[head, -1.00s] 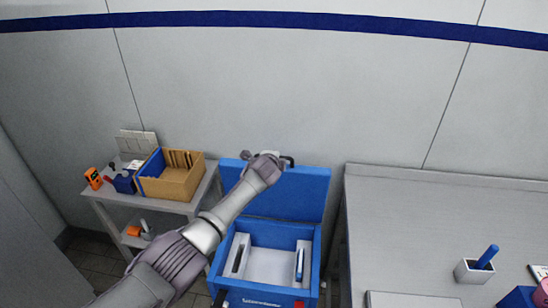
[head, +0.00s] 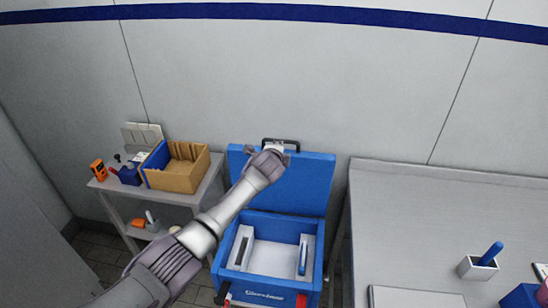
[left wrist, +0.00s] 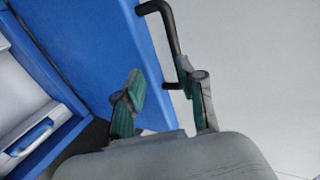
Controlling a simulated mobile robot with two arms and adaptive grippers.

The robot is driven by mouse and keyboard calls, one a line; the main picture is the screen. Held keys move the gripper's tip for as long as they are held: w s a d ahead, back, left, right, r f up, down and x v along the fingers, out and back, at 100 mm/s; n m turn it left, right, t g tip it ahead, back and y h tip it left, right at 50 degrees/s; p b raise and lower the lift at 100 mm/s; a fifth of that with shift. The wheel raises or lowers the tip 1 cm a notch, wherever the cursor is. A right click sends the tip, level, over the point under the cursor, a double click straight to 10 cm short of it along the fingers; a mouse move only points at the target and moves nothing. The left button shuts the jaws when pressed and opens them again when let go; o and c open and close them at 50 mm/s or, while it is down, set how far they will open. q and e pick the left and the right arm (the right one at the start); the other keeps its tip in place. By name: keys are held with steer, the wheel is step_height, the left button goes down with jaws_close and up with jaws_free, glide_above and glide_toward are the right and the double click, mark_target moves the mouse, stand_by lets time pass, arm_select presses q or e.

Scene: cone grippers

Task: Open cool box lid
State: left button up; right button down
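The blue cool box (head: 229,262) stands on the floor between the cart and the table. Its lid (head: 308,183) is raised and stands steeply up behind the open box. A black handle (head: 281,142) shows at the lid's top edge; it also shows in the left wrist view (left wrist: 171,30). My left gripper (head: 268,149) is at the lid's upper edge by the handle. In the left wrist view its green-padded fingers (left wrist: 165,98) are apart, near the lid edge and the handle's end. Whether they touch is unclear. My right gripper is out of view.
A grey cart (head: 208,193) with a cardboard box (head: 183,178) stands left of the cool box. A grey table (head: 420,215) stands close on its right, holding a pen cup (head: 474,269). A wall (head: 300,90) rises behind.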

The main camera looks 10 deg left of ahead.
arm_select(q)
steer(key=v, duration=0.9)
steer(key=shift+s, duration=0.35)
steer(key=shift+r, duration=0.1)
